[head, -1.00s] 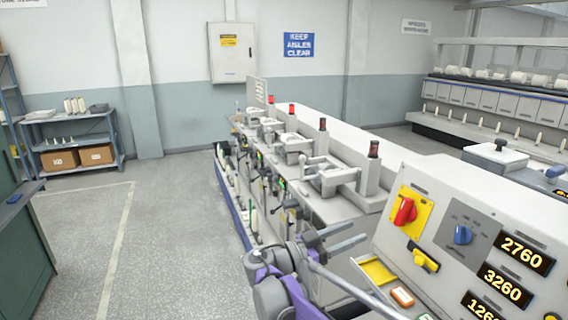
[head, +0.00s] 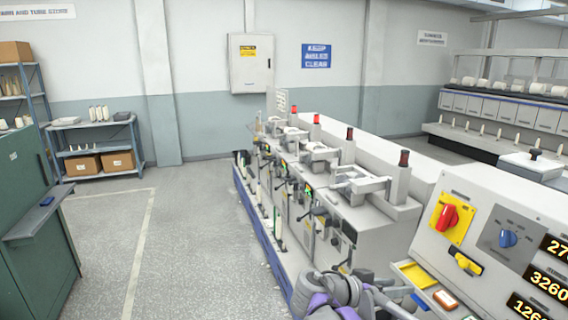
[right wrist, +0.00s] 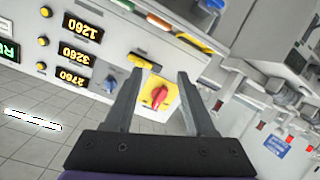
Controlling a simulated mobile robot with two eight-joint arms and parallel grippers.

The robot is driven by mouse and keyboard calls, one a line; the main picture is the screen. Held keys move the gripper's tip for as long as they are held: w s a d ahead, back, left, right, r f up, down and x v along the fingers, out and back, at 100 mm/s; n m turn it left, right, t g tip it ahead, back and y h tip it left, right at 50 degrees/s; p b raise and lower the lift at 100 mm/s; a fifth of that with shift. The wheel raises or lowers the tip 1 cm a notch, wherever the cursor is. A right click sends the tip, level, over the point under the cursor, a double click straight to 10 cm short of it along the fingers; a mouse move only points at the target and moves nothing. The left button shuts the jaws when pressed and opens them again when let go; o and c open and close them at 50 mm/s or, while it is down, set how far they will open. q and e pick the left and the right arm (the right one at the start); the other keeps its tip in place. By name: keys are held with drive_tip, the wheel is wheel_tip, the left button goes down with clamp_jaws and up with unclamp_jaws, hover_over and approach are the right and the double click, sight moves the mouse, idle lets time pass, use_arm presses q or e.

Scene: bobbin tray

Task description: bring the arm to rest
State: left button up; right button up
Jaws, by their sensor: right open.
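My right gripper shows open and empty in the right wrist view (right wrist: 156,76). Its two dark fingers are apart, and the red switch knob (right wrist: 159,96) on its yellow plate shows between and beyond them. In the head view the purple and grey right wrist (head: 330,290) is at the bottom middle, in front of the row of machine units and left of the control panel. The fingers are hard to make out there. My left gripper is in neither view.
The control panel (head: 497,200) with number displays stands at the right. A yellow tray (head: 415,274) is on its left edge, close to my right wrist. The long machine (head: 380,222) runs away behind the wrist. Open floor (head: 190,240) lies to the left, before a green cabinet (head: 30,195).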

drive_tip(key=s+a+f+n+y, duration=0.3)
drive_tip(key=s+f+y, duration=0.3)
drive_tip(key=s, duration=0.5)
drive_tip(key=s+a+f+n+y, duration=0.4)
drive_tip(key=s+f+n+y, duration=0.2)
drive_tip(key=s+f, duration=0.5)
drive_tip(key=shift+s+a+f+t+y, duration=0.15)
drive_tip(key=shift+a+f+t+y, duration=0.2)
drive_tip(key=shift+y, duration=0.45)
drive_tip(key=shift+d, duration=0.15)
drive_tip(key=shift+c, duration=0.4)
